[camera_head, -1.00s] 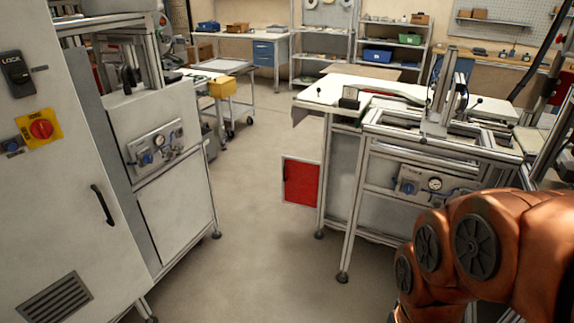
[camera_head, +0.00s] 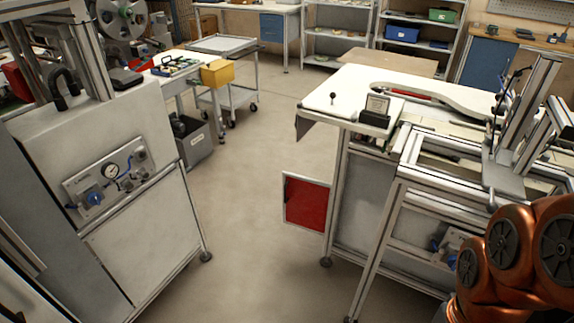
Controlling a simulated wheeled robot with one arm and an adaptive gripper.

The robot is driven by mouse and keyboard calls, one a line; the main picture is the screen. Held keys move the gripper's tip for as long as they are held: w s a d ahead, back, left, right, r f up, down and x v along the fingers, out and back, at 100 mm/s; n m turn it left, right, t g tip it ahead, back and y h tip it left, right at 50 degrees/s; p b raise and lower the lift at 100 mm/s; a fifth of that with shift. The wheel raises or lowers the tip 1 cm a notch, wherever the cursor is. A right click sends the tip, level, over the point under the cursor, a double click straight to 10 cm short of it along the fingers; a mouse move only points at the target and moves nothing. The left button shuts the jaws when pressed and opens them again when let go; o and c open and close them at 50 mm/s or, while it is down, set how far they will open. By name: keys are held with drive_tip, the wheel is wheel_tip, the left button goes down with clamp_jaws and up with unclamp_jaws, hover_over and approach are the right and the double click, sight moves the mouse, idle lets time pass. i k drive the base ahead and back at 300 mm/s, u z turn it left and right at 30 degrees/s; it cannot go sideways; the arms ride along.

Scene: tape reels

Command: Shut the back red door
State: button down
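The red door (camera_head: 306,203) is a red panel in a light metal frame, low on the left side of the right-hand workstation. It stands open, sticking out to the left from the station's legs into the aisle. A dark handle or latch shows faintly near its left edge. My orange arm shows at the lower right, well to the right of the door and apart from it. My gripper is outside the picture.
The right workstation (camera_head: 352,82) has a white top and metal-profile legs. A grey cabinet with a gauge panel (camera_head: 108,180) stands at left. A grey bin (camera_head: 192,140) and a trolley (camera_head: 222,45) stand farther back. The floor aisle (camera_head: 245,240) between the stations is clear.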

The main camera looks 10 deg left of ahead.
sight(306, 200)
drive_tip(key=u, duration=0.45)
drive_tip(key=i, duration=0.95)
drive_tip(key=u, duration=1.45)
drive_tip(key=i, duration=0.5)
drive_tip(key=u, duration=0.4)
